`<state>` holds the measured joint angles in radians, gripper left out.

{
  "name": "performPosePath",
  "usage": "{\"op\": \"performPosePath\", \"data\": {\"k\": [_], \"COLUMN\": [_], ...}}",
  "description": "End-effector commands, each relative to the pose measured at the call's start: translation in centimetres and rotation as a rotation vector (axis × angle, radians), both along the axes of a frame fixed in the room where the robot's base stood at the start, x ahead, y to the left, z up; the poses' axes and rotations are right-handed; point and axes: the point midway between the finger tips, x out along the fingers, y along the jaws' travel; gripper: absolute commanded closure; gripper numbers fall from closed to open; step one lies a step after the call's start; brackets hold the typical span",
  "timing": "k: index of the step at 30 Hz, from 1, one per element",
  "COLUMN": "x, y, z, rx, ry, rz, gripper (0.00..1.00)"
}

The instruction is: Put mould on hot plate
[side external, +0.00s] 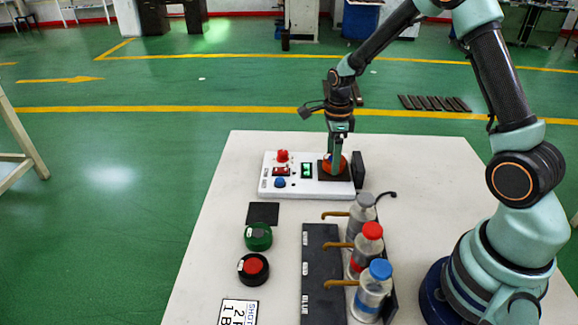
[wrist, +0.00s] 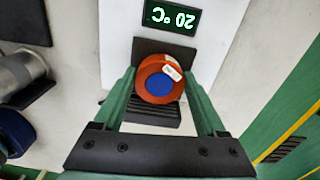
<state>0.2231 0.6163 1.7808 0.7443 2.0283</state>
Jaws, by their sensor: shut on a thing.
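An orange round mould (side external: 326,166) with a blue centre is over the black heating plate of the white hot plate unit (side external: 308,187). The wrist view shows the mould (wrist: 160,83) from above, with a small white label on its rim. My gripper (side external: 336,158) points down and is shut on the mould, one finger on each side. The mould is at plate level in the side view; I cannot tell whether it fully touches the plate. The unit's display (wrist: 172,17) reads 20 °C. A red button (side external: 282,155) and a blue knob (side external: 280,183) are on the unit.
A green mould (side external: 258,236) and a black mould with red centre (side external: 253,268) stand at left, near a dark square pad (side external: 263,214). Grey, red and blue capped bottles (side external: 366,262) stand by a black labelled rack (side external: 320,270). A card (side external: 239,312) lies in front.

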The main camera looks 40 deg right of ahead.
Motion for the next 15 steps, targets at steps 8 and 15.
{"op": "performPosePath", "data": {"k": [8, 15], "x": [0.01, 0.0], "y": [-0.01, 0.0], "z": [-0.07, -0.33], "rx": [0.0, 0.0], "ry": [0.0, 0.0], "rz": [0.0, 0.0], "gripper": [0.91, 0.91]}}
